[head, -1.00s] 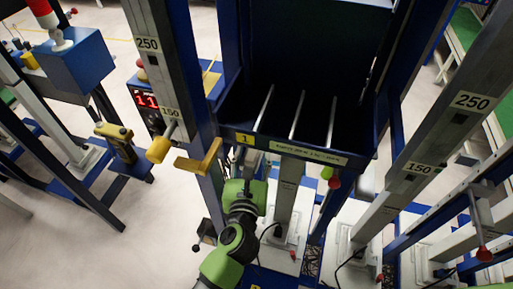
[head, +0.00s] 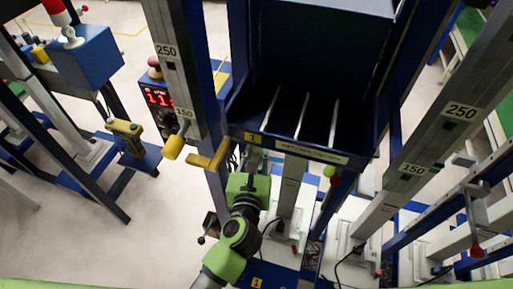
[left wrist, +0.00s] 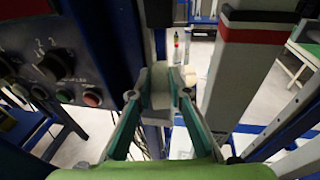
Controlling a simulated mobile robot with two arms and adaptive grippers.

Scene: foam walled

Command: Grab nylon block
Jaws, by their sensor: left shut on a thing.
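In the left wrist view, a pale grey-white block (left wrist: 160,80), which looks like the nylon block, sits between the two green-grey fingers of my left gripper (left wrist: 158,97). The fingers are shut on its two sides. In the head view, my green left arm reaches up from the bottom, and my left gripper (head: 257,160) is just under the front edge of the dark blue bin (head: 300,149). The block cannot be made out there. My right gripper is in neither view.
A grey post (head: 178,80) marked 250 and 150, with a yellow crank handle (head: 207,160), stands left of the gripper. Another marked post (head: 430,140) is at right. In the left wrist view, a control panel (left wrist: 50,60) is close at left and a grey column (left wrist: 245,75) at right.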

